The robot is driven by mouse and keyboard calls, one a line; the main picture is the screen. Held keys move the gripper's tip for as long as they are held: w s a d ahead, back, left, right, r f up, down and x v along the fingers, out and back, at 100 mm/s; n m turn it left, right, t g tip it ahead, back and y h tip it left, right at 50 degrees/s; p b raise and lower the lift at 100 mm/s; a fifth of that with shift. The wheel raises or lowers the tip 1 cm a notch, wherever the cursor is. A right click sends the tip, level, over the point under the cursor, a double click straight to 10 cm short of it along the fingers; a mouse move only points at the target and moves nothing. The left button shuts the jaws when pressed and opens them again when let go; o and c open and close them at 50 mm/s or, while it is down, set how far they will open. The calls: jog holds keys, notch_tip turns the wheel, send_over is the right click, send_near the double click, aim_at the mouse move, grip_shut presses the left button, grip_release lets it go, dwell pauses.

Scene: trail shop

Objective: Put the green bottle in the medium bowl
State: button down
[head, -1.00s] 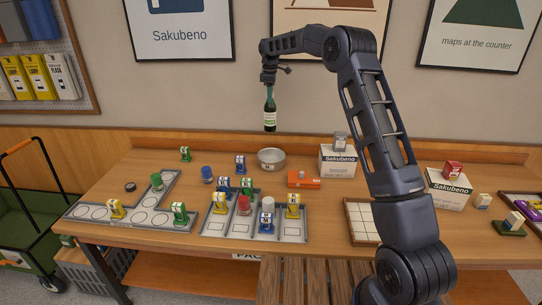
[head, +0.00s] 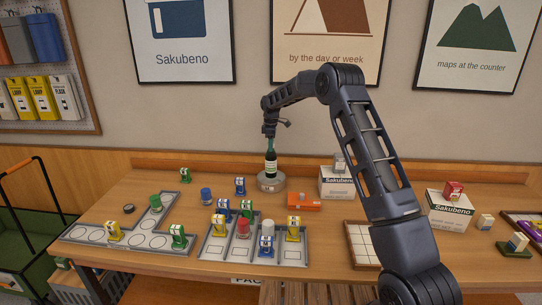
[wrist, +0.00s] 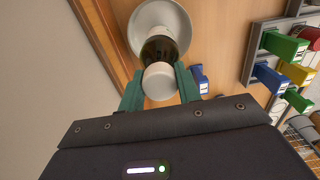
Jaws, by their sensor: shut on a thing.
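My gripper (head: 270,138) is shut on the green bottle (head: 270,165) near its top. The bottle is dark green with a pale label and hangs upright. The medium bowl (head: 271,185) is a grey metal bowl on the table. In the head view the bottle's lower end is at the bowl's opening; I cannot tell whether it touches the bottom. In the wrist view the bottle (wrist: 159,50) is between the green fingers (wrist: 160,88), with the bowl (wrist: 142,18) behind it. The bottle hides part of the bowl.
An orange box (head: 304,202) is right of the bowl, and a white Sakubeno carton (head: 337,184) stands behind it. A grey tray (head: 218,252) with several small coloured items is in front. Blue items (head: 240,186) stand to the left.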

aim_at(271, 154)
jog(key=shift+f, duration=2.85)
jog(key=c, duration=1)
grip_release()
